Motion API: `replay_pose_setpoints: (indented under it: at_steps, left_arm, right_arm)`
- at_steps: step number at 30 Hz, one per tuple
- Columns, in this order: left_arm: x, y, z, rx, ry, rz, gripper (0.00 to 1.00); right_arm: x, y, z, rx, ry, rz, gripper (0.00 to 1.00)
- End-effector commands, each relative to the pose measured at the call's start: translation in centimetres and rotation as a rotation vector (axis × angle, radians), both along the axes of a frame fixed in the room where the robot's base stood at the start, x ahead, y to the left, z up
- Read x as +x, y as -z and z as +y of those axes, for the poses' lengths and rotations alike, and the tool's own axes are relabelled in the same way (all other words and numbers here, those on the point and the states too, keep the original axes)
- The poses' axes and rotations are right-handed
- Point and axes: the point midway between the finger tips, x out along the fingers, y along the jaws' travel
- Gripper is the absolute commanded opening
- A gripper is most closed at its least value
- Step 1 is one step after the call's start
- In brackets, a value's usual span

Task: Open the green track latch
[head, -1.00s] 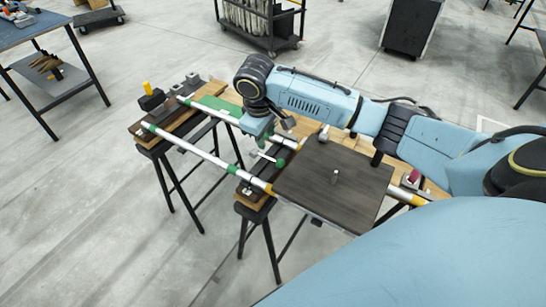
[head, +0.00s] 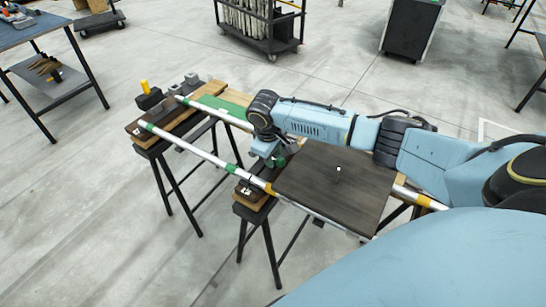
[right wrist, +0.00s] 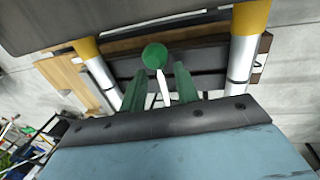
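The green track latch shows in the right wrist view as a round green knob (right wrist: 155,55) with a white stem running toward my gripper. In the head view the knob (head: 281,162) is beside the dark board, partly covered by my right gripper (head: 270,157). In the right wrist view my right gripper (right wrist: 160,90) has its two green fingers apart. The white stem lies between them with gaps visible, and the knob is just beyond the fingertips. Contact cannot be told. My left gripper is not in view.
A dark square board (head: 335,185) with a small peg lies across two silver rails (head: 195,150) with green and yellow bands. Black trestles (head: 262,225) hold the rails. Small dark blocks and a yellow-topped item (head: 145,88) stand at the far end.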

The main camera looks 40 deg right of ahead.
Motion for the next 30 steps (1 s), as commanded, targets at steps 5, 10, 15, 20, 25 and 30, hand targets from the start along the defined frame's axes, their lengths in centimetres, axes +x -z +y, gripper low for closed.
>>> replay_pose_setpoints:
  at_steps: [5,10,15,20,25,30]
  left_arm:
    - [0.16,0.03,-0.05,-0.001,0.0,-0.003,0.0]
    - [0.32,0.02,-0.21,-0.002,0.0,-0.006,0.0]
    - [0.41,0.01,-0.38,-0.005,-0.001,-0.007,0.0]
    - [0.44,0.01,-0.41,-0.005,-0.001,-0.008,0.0]
    - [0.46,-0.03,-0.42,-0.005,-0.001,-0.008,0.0]
    - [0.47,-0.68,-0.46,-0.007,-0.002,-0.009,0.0]
  right_arm:
    - [0.02,0.2,-0.02,0.0,-0.001,-0.001,0.31]
    - [0.01,0.17,-0.02,0.0,-0.001,0.0,0.25]
    - [0.01,0.16,-0.02,0.0,-0.001,0.0,0.02]
    - [0.0,0.16,-0.02,0.0,-0.001,0.0,0.0]
    - [-0.02,0.14,-0.05,0.0,0.0,0.001,0.0]
    - [-0.36,-0.13,-0.38,-0.007,0.006,0.016,0.0]
